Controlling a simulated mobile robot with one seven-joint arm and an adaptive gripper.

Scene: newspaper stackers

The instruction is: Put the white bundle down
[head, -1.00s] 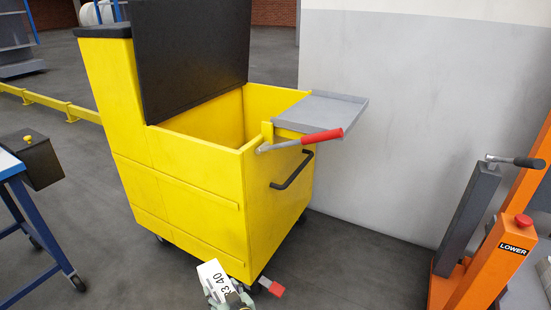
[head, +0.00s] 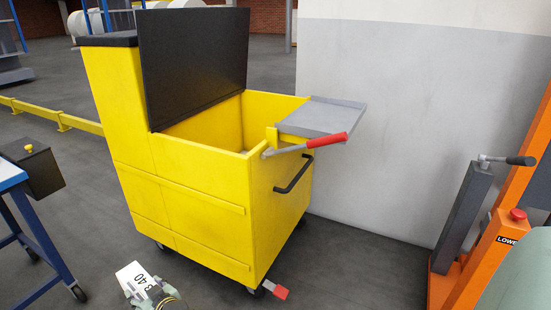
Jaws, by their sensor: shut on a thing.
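The white bundle (head: 133,275) shows at the bottom edge, left of centre, as a small white face with black marking that includes "40". My gripper (head: 153,300) is at its lower right, grey-green and partly cut off by the picture edge. It is shut on the bundle. Their lower parts are out of view, and whether the bundle touches anything below cannot be told. They appear in front of the yellow cart, low and to its left.
A yellow cart (head: 205,205) with an open bin, raised black lid and grey side shelf (head: 322,118) stands ahead. A blue-legged table (head: 45,245) is at left. An orange lift (head: 470,265) is at right. Grey floor (head: 350,275) is clear between cart and lift.

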